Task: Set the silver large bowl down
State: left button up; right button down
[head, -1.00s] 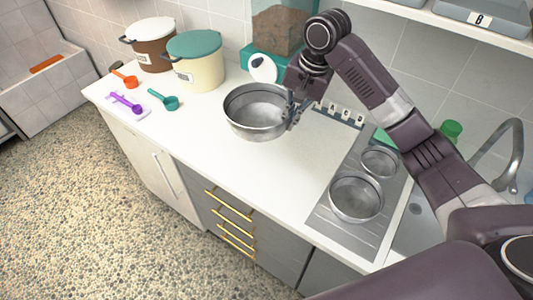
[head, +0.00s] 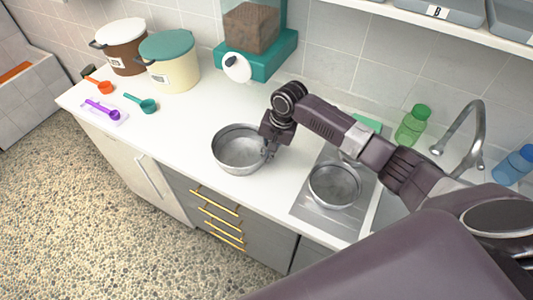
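The silver large bowl (head: 226,158) is upright over the white counter, left of the steel drainer. It is at or very close to the counter surface; I cannot tell for sure that it touches. My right gripper (head: 269,151) is at the bowl's right rim, its fingers pointing down and closed on the rim. My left gripper is not in view.
Another metal bowl (head: 334,186) sits on the steel drainer (head: 315,214), beside the sink. A brown bin (head: 124,60), a cream bin (head: 173,76) and a teal food dispenser (head: 257,62) stand at the back. Orange (head: 100,86), purple (head: 101,110) and teal (head: 141,104) scoops lie left. Counter between is clear.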

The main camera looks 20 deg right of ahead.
jog(key=c, duration=2.7)
grip_release()
jog(key=shift+f, duration=0.1)
jog(key=o, duration=0.5)
jog(key=shift+o, duration=0.2)
jog(key=b+v, duration=0.2)
jog(key=v, duration=1)
